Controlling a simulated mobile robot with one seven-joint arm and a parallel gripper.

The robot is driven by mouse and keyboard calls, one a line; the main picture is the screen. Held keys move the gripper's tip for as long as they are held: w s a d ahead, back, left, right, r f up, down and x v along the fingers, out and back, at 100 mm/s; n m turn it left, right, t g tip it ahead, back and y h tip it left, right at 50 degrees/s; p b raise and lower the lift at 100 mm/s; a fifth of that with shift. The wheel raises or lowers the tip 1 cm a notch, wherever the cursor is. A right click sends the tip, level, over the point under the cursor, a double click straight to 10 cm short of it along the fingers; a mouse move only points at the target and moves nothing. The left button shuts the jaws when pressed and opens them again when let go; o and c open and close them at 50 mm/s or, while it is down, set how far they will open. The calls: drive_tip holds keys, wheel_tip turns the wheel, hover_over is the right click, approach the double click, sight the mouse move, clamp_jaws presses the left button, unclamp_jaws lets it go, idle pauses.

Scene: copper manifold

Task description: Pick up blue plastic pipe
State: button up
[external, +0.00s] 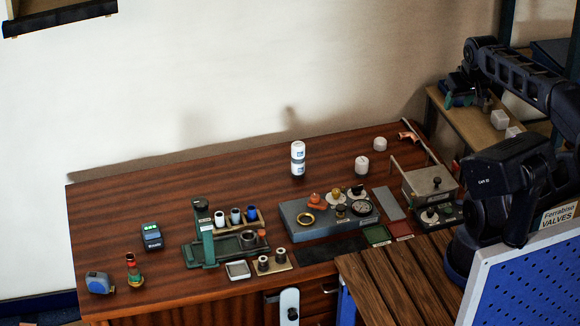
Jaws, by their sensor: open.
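A short blue cylinder (251,213), which looks like the blue plastic pipe, stands upright at the right end of a row of three short pieces in a small wooden holder (262,223). My gripper (459,102) appears at the end of my dark arm at the upper right, far from the pipe and above the back right side. It is open. Its fingers are small and dark against the shelf, and nothing shows between them.
A green stand (203,233) rises just left of the holder. A grey plate (296,210) with brass fittings and a gauge lies to its right. A white bottle (298,158) stands behind. The wooden table (140,190) is clear at the back left.

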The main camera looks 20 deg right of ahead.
drive_tip(key=shift+o, duration=0.3)
drive_tip(key=w+a+f+m+g, duration=0.1)
drive_tip(key=w+a+f+m, duration=0.25)
drive_tip(key=w+a, duration=0.75)
drive_tip(key=w+a+f+m+g, duration=0.2)
drive_tip(key=w+a+f+m, duration=0.15)
drive_tip(key=w+a, duration=0.75)
drive_tip(key=m+g, duration=0.2)
drive_tip(key=m, duration=0.5)
hover_over(252, 210)
drive_tip(key=f, duration=3.4)
drive_tip(key=shift+w+d, duration=0.2)
drive_tip(key=shift+s+a+f, duration=0.1)
drive_tip(key=shift+a+f, duration=0.05)
drive_tip(key=shift+f, duration=1.25)
drive_tip(key=shift+a+f, duration=0.1)
drive_tip(key=shift+f, duration=1.3)
drive_tip(key=c, duration=1)
